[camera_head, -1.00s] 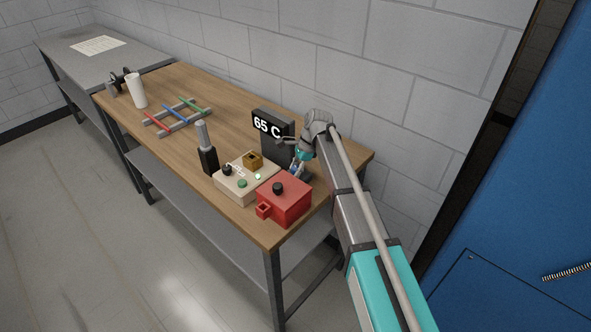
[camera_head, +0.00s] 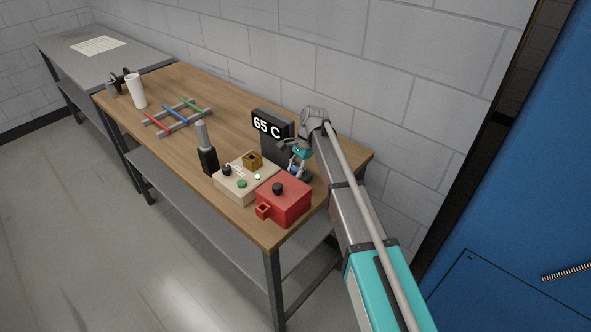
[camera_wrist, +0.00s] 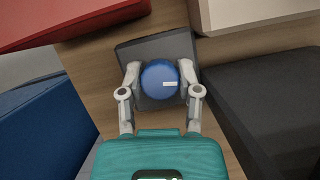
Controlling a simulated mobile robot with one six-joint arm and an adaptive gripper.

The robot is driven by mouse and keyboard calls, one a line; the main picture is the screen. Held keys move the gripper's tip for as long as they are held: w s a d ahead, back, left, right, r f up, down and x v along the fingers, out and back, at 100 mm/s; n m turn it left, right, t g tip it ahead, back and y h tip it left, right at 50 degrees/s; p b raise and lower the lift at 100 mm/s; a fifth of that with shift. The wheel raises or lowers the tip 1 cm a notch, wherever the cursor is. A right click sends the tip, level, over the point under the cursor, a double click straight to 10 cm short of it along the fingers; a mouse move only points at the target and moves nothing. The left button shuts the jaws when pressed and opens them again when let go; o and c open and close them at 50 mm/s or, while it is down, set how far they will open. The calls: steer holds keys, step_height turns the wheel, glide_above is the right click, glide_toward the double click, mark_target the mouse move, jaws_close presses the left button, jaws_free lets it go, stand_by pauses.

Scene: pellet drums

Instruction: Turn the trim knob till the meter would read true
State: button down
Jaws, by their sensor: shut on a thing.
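The trim knob (camera_wrist: 158,78) is a round blue knob with a short white mark, which lies right of its middle in the wrist view. It sits on a dark square base (camera_wrist: 128,52) on the bench. My gripper (camera_wrist: 160,72) is shut on the knob, one finger on each side. In the head view my gripper (camera_head: 297,160) is small and mostly hides the knob, beside the dark sign (camera_head: 268,127) that reads "65 C". A cream box (camera_head: 232,189) with a brass block, a black knob and green buttons stands left of the gripper. I cannot tell what its label says.
A red box (camera_head: 289,205) with a black knob stands close in front of my gripper. A black handheld tool with a grey top (camera_head: 207,150) stands left of the cream box. A rack with coloured rods (camera_head: 178,117) and a white cup (camera_head: 136,92) are farther left.

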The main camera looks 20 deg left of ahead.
steer(key=shift+a+n+g+h, duration=0.1)
steer(key=shift+n+g+h, duration=0.2)
steer(key=shift+n, duration=0.7)
steer(key=c, duration=0.6)
jaws_free()
